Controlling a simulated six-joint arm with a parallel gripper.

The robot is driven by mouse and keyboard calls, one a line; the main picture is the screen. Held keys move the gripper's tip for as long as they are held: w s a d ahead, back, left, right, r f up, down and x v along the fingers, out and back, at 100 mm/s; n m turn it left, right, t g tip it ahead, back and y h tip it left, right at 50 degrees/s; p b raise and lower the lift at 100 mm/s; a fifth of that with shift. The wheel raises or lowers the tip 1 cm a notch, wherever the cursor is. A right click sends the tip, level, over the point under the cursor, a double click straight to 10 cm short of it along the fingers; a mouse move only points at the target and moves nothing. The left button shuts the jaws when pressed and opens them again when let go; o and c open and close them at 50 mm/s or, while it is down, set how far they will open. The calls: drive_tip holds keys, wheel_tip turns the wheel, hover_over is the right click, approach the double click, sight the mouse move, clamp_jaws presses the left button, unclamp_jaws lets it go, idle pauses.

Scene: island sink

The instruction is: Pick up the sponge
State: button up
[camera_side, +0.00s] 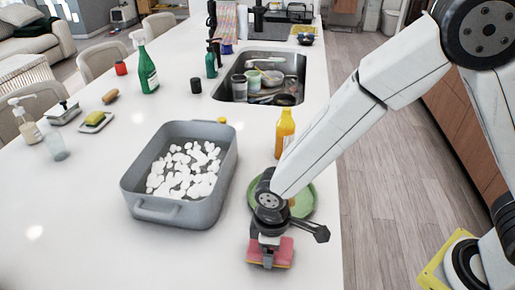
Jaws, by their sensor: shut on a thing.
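A pink sponge (284,253) with a yellowish lower edge is at the near right of the white counter. My gripper (268,257) points down and is shut on the sponge. The fingers cover the sponge's middle. Whether the sponge touches the counter or is slightly above it, I cannot tell. Another sponge, green and yellow (95,118), lies on a small white dish at the far left.
A grey basin (131,186) with white foam stands left of my gripper. A green plate (305,203) lies just behind my wrist, with an orange-yellow bottle (285,132) beyond. A sink (287,62) with dishes is farther back. The near-left counter is clear.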

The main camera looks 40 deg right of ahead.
drive_tip(key=shift+r, duration=0.65)
drive_tip(key=s+r, duration=0.1)
drive_tip(key=r, duration=0.1)
drive_tip(key=s+d+r, duration=0.1)
drive_tip(key=s+r, duration=0.1)
drive_tip(key=s+d+r, duration=0.1)
drive_tip(key=r, duration=0.2)
drive_tip(key=shift+s+d+r, duration=0.1)
drive_tip(key=shift+s+d, duration=0.05)
drive_tip(key=shift+s, duration=0.05)
drive_tip(key=s+d+r, duration=0.4)
drive_tip(key=s, duration=0.4)
drive_tip(key=shift+d, duration=0.2)
